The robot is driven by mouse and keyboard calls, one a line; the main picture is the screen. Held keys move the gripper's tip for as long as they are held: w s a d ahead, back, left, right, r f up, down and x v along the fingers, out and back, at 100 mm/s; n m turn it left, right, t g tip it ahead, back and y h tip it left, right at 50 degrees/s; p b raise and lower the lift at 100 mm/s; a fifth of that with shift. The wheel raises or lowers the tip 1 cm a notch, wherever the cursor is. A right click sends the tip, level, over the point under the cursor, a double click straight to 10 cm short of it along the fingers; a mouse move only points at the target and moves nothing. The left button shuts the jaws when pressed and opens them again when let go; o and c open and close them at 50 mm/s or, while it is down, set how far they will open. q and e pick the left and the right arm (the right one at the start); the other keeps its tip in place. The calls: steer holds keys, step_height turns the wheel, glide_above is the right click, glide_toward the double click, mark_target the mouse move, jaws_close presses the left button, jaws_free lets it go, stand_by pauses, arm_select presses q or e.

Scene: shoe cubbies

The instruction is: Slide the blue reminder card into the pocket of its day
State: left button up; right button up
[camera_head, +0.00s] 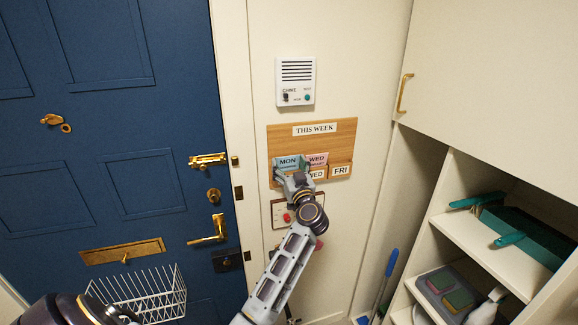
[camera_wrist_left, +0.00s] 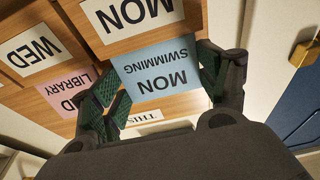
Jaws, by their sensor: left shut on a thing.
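The blue card (camera_wrist_left: 158,68), printed MON SWIMMING, is upside down in the left wrist view and shows as a small blue patch (camera_head: 285,160) in the head view. My left gripper (camera_wrist_left: 157,76) is shut on it, with a finger at each side edge. The pocket labelled MON (camera_wrist_left: 130,14) lies directly below the card on the wooden THIS WEEK board (camera_head: 286,138). The card's lower edge meets the pocket's upper edge; I cannot tell whether it is inside. In the head view my left gripper (camera_head: 294,178) hides the MON pocket. My right gripper is not in view.
A pink WED LIBRARY card (camera_head: 317,159) stands at the WED pocket (camera_head: 317,174), beside the blue card. The FRI pocket (camera_head: 340,170) is to its right. A white chime box (camera_head: 295,82) hangs above the board. A blue door (camera_head: 110,120) is left, shelves (camera_head: 470,240) right.

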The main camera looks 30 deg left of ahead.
arm_select(q)
steer(key=shift+f, duration=0.1)
stand_by(0.3)
steer(key=o, duration=0.8)
steer(key=shift+r, duration=0.2)
steer(key=shift+s+d+r, duration=0.1)
steer(key=shift+d+r, duration=0.05)
steer(key=shift+r, duration=0.8)
steer(key=shift+s+d+r, duration=0.15)
steer(key=shift+r, duration=0.75)
steer(key=shift+s+d+r, duration=0.1)
steer(key=shift+d+r, duration=0.05)
steer(key=shift+r, duration=0.8)
